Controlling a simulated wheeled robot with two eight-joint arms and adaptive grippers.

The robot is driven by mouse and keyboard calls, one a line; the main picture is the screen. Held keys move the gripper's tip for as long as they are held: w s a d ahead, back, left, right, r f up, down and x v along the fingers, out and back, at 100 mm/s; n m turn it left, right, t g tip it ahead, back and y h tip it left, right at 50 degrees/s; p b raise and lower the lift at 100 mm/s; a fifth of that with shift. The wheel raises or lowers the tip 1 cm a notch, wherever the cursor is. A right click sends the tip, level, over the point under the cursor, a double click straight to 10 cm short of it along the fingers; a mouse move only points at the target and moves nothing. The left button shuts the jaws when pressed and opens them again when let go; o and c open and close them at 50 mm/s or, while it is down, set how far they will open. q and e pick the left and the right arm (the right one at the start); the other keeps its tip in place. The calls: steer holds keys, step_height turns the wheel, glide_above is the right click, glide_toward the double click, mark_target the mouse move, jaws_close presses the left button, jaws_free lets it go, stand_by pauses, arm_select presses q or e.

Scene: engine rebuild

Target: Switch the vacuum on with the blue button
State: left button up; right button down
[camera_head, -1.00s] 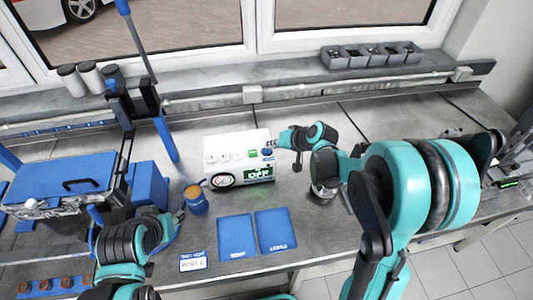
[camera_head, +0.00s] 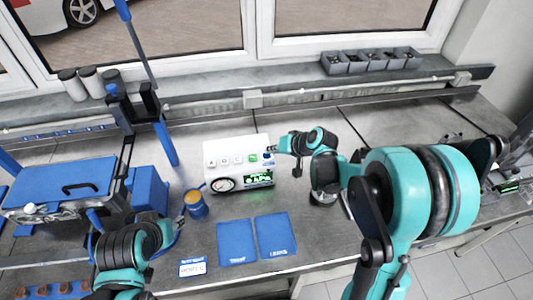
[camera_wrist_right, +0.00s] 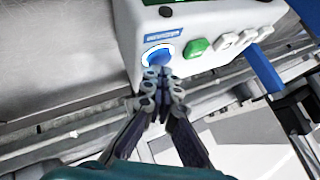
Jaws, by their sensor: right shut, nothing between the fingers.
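The vacuum unit is a white box (camera_head: 225,157) on the bench, with a round gauge (camera_head: 223,185), a green-lit display (camera_head: 258,179) and a row of buttons on top. The blue button (camera_head: 268,155) is at its right end; in the right wrist view the blue button (camera_wrist_right: 161,56) has a bright ring. My right gripper (camera_head: 272,150) is shut and empty, its fingertips (camera_wrist_right: 158,73) at the button's near edge, touching or nearly so. My left gripper (camera_head: 178,228) is low at the left, near a blue jar with an orange top (camera_head: 195,205); its fingers are too small to read.
Two blue mats (camera_head: 236,243) and a small label card (camera_head: 192,268) lie in front of the unit. Small grey bins (camera_head: 370,60) sit on the sill. The bench behind the unit is mostly clear.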

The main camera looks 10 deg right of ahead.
mark_target(271, 157)
steer(key=shift+f, duration=0.1)
stand_by(0.3)
steer(key=shift+s+f+b, duration=0.1)
steer(key=shift+f+b, duration=0.3)
steer(key=shift+b, duration=0.1)
steer(key=shift+r, duration=0.4)
steer(key=shift+r+p, duration=0.1)
steer(key=shift+p, duration=0.2)
steer(key=shift+r+p, duration=2.1)
steer(key=shift+r, duration=0.9)
